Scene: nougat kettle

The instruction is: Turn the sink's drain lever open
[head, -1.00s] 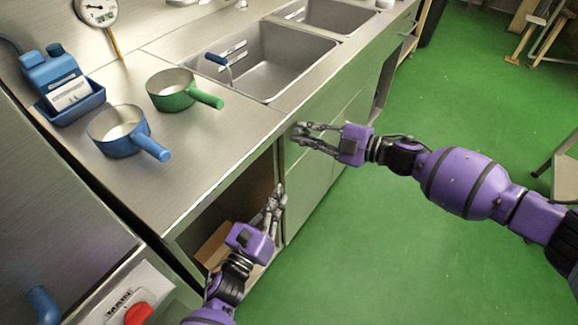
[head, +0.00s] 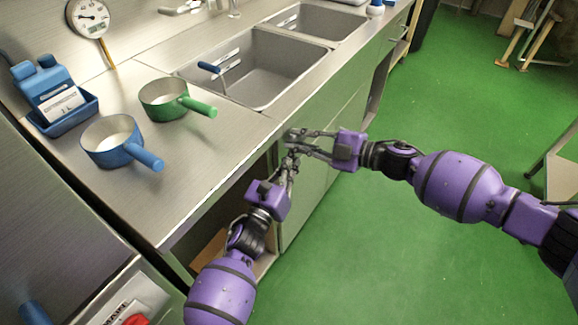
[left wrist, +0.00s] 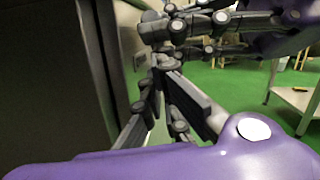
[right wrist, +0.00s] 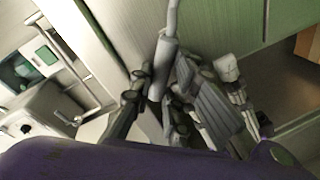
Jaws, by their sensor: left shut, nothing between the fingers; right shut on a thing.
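My right gripper (head: 293,140) is at the cabinet front, just below the counter's front edge by the sink (head: 262,72). It is shut on a grey rod-like piece (right wrist: 163,60), which shows between its fingers in the right wrist view. I cannot tell if this piece is the drain lever. A blue-handled metal rod (head: 209,67) stands at the left side of the sink, with no gripper on it. My left gripper (head: 290,163) is shut and empty, just below the right fingertips, close to or touching them. Overlapping fingers hide the contact.
A green pan (head: 163,99) and a blue pan (head: 107,146) stand on the steel counter left of the sink. Under the counter is an open cabinet bay. The green floor at right is clear near me.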

